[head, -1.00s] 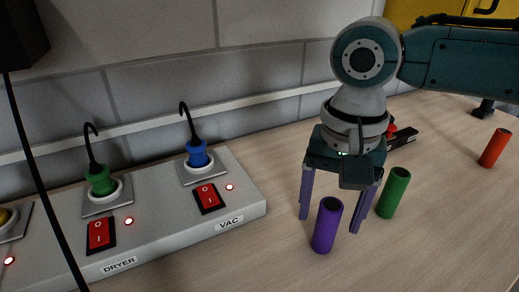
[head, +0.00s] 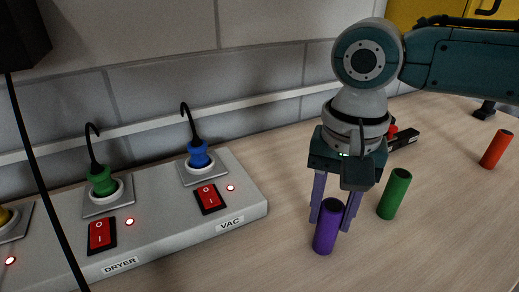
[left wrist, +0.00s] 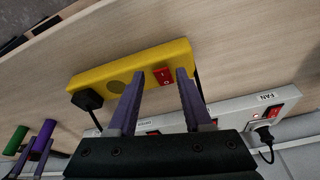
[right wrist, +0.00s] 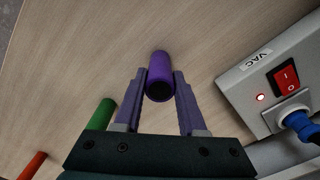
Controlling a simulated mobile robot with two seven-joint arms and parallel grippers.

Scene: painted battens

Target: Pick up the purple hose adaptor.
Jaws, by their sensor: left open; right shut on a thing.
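The purple hose adaptor (head: 326,228) is a short upright tube on the wooden bench, right of the grey power strip in the head view. My right gripper (head: 333,222) has its two fingers closed on the adaptor from either side. In the right wrist view the adaptor (right wrist: 160,78) sits between the fingertips (right wrist: 160,88), its dark open end facing the camera. It appears to rest on the bench still. My left gripper (left wrist: 160,80) is open and empty above a yellow power box. The adaptor also shows in the left wrist view (left wrist: 44,134), at the left.
A green tube (head: 395,194) stands close right of the adaptor. A red tube (head: 495,149) stands farther right. The grey strip (head: 240,222) with red switches and plugged cords lies left. The yellow box (left wrist: 130,65) lies below my left gripper. A black tool lies behind my right gripper.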

